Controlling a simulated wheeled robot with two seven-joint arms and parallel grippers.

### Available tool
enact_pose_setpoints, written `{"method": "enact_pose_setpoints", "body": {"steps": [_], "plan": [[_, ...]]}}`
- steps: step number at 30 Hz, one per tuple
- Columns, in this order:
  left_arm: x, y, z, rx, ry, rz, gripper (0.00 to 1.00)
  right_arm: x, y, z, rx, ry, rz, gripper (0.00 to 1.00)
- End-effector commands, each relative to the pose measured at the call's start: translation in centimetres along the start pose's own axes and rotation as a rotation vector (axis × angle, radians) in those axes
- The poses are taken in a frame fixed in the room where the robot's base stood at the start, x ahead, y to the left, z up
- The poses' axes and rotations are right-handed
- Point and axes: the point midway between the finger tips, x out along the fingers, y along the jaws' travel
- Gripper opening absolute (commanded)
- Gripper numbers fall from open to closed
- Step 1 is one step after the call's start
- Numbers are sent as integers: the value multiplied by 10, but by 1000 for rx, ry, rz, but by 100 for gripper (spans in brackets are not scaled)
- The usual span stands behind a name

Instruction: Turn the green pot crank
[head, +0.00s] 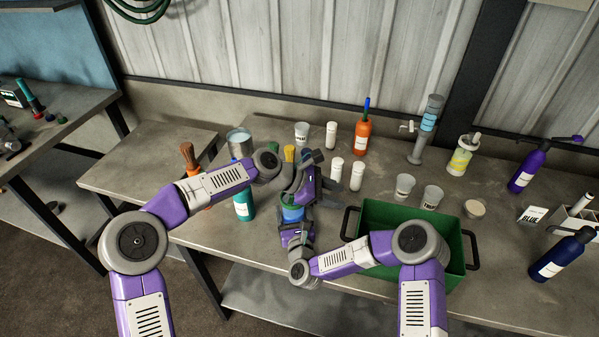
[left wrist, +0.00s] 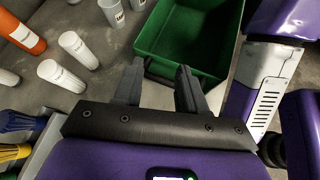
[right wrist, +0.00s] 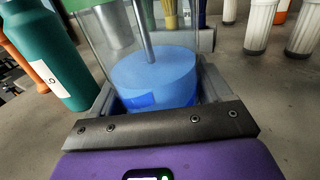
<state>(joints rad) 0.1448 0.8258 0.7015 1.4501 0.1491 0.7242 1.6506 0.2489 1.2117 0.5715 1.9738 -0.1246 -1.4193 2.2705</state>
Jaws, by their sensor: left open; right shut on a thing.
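A clear pot with blue contents (right wrist: 155,78) and a metal rod inside stands upright between the fingers of my right gripper (right wrist: 152,92), which is shut on it. In the head view the blue pot (head: 292,213) is partly covered by my arms. A green part (right wrist: 68,4) shows at the top edge of the right wrist view, perhaps the lid; the crank itself cannot be made out. My left gripper (left wrist: 158,82) is open and empty. In the head view the left gripper (head: 332,184) is above and just right of the pot.
A green tub (head: 404,212) with black handles stands right of the pot. A teal bottle (right wrist: 50,50) stands close on the left. White cups, white cylinders and an orange bottle (head: 362,136) stand behind. The table's front edge is near.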

Motion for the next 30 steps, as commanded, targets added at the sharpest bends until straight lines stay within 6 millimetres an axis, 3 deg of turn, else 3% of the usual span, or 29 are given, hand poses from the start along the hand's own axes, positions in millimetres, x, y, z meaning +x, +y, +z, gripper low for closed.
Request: {"method": "enact_pose_setpoints", "body": {"steps": [2, 5, 8, 18, 21, 26, 30], "plan": [[0, -14, -12, -98, -77, -38, 41, 0, 0, 0, 0, 0, -1, 34], [-11, -19, -21, -177, -171, -53, 41, 0, 0, 0, 0, 0, -1, 34], [-32, -12, -34, -221, -261, -29, 41, 0, 0, 0, 0, 0, -1, 34], [-134, 30, -93, -248, -495, 187, 41, 0, 0, 0, 0, 0, -1, 34], [-153, 35, -103, -244, -527, 232, 41, 0, 0, 0, 0, 0, 0, 34], [-165, 38, -109, -240, -549, 264, 41, 0, 0, 0, 0, 0, 0, 34], [-153, 43, -102, -239, -551, 264, 41, 0, 0, 0, 0, 0, 0, 34]]}}
